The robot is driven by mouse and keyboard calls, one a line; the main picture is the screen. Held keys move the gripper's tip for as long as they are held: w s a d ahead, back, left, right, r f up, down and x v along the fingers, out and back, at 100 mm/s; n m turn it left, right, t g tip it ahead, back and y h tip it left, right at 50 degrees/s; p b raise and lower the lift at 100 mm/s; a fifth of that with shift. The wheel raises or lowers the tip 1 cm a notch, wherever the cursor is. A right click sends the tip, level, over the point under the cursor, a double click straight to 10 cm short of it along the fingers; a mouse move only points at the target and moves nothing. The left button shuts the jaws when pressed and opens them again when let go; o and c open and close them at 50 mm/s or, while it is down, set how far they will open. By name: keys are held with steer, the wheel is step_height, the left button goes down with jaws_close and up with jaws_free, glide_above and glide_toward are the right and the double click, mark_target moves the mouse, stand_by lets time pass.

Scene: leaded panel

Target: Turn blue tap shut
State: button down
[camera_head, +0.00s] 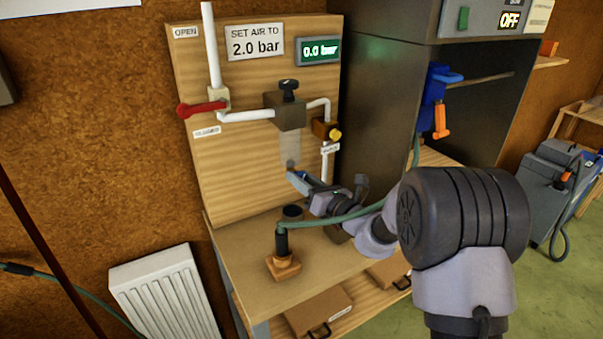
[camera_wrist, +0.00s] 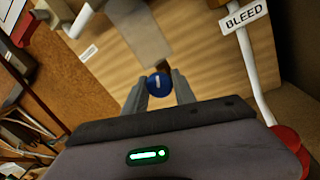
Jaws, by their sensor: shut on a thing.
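The blue tap (camera_wrist: 158,84) is a small round knob with a pale mark on its face, below the clear bowl (camera_head: 289,148) on the wooden panel. In the wrist view it sits between the two fingertips of my gripper (camera_wrist: 159,90), which is shut on it. In the head view my gripper (camera_head: 294,177) reaches the panel under the bowl, and the fingers largely hide the tap. The pale mark is too small to read for the tap's exact angle.
A red lever (camera_head: 203,109) lies level on the white pipe. The display (camera_head: 319,50) reads 0.0 bar. A black knob (camera_head: 289,88) tops the regulator. A yellow-ended brass valve (camera_head: 327,130) is at right.

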steer(key=m+t+p, duration=0.1)
steer(key=m+p, duration=0.5)
steer(key=m, duration=0.1)
steer(key=shift+r, duration=0.2)
steer(key=m+t+p, duration=0.1)
steer(key=m+p, duration=0.4)
steer(key=m, duration=0.1)
steer(key=shift+f+h, duration=0.15)
steer(key=shift+h, duration=0.15)
steer(key=c, duration=1)
jaws_free()
steer(key=shift+c, duration=0.2)
steer(key=v, duration=1.7)
steer(key=shift+s+f, duration=0.25)
steer(key=shift+s, duration=0.05)
